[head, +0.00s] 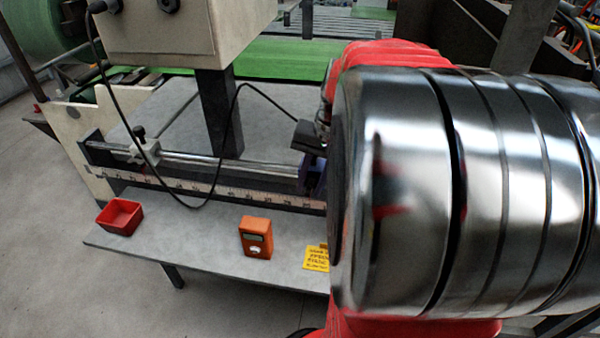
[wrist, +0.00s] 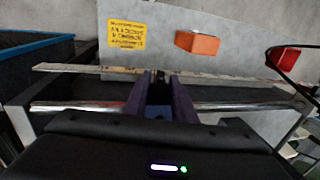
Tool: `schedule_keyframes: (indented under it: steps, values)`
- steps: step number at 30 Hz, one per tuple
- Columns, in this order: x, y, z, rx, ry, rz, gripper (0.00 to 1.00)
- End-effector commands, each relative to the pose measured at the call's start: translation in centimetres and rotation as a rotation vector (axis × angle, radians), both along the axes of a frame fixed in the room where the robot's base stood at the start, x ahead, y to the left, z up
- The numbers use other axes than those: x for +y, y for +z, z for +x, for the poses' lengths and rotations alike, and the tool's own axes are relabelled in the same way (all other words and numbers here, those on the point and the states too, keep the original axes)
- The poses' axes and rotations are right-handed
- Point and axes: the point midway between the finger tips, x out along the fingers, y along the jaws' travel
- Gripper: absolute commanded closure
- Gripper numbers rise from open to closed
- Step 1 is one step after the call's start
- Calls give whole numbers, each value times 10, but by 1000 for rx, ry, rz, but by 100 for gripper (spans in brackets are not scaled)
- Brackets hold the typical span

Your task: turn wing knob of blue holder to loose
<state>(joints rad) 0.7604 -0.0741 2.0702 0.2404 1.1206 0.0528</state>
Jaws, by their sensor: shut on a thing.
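My gripper (wrist: 159,84) reaches down over the steel rail (wrist: 228,106), its two purple-blue fingers close together. It is shut on a small dark part between the fingers, which I take to be the wing knob. A dark blue piece of the blue holder (wrist: 158,113) shows between the fingers at the rail. The knob's shape and angle are mostly hidden. In the head view my gripper (head: 313,182) shows at the right end of the visible rail, partly covered by my arm, and the blue holder cannot be made out apart from the fingers.
A pale holder (head: 146,151) with a black knob sits further left on the rail. A scale strip (head: 215,189) runs along the front. A red tray (head: 120,217), an orange meter (head: 256,237) and a yellow label (head: 317,258) lie on the table. A black cable (head: 229,120) loops over the rail.

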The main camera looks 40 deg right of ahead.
Motion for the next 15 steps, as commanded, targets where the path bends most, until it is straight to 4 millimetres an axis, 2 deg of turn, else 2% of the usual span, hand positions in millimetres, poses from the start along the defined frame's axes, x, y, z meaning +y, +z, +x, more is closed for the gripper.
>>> schedule_keyframes:
  steps: [15]
  values:
    - [4,2,3,179,2,-134,99]
